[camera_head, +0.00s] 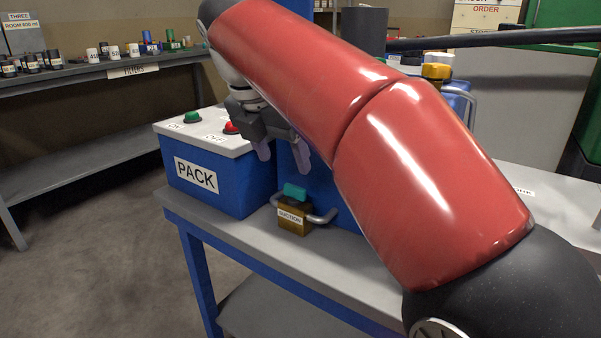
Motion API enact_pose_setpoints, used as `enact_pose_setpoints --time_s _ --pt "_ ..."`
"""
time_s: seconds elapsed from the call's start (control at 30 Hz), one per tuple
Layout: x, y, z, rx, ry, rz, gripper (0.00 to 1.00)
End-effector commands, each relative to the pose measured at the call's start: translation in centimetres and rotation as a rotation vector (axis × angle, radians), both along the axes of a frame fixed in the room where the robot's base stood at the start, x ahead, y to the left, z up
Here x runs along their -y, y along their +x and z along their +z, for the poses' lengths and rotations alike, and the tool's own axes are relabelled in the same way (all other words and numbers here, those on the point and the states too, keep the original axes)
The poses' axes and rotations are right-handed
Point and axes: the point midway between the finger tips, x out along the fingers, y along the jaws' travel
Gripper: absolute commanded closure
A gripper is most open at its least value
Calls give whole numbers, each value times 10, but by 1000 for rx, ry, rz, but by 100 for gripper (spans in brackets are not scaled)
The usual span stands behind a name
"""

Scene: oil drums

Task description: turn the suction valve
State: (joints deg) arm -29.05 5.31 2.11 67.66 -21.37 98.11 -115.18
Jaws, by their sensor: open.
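The suction valve (294,214) is a brass-coloured block with a white label reading SUCTION, on the front part of the grey bench. A green handle (295,191) sits on top of it, and grey pipe runs out on both sides. My gripper (284,153) is open and empty, above and slightly left of the valve, apart from it. Its fingers point downward beside the blue box labelled PACK. My red arm crosses the view and hides much of the bench behind and right of the valve.
The PACK box (200,190) stands left of the valve, with a green button (192,117) and a red button (231,127) on top. A blue panel rises behind the valve. A shelf (90,72) with small parts stands at the left.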

Motion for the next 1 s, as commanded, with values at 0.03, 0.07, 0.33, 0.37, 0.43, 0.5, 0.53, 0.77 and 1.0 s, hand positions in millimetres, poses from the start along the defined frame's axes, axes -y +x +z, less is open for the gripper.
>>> enact_pose_setpoints --time_s 0.03,0.07,0.33,0.37,0.43,0.5,0.53,0.77,1.0 --pt "0 1 -4 -3 -5 9 36" --pt "0 2 -7 -4 -5 11 36" --pt "11 14 -47 -3 -3 8 36" --pt "12 15 -51 -4 -4 8 36" --pt "14 19 -59 -2 -2 7 36" --pt "16 21 -65 -2 -3 7 36" --pt "17 21 -66 -2 -2 7 36" --pt "18 23 -70 -1 -2 8 36" --pt "18 23 -70 -1 -1 7 52"
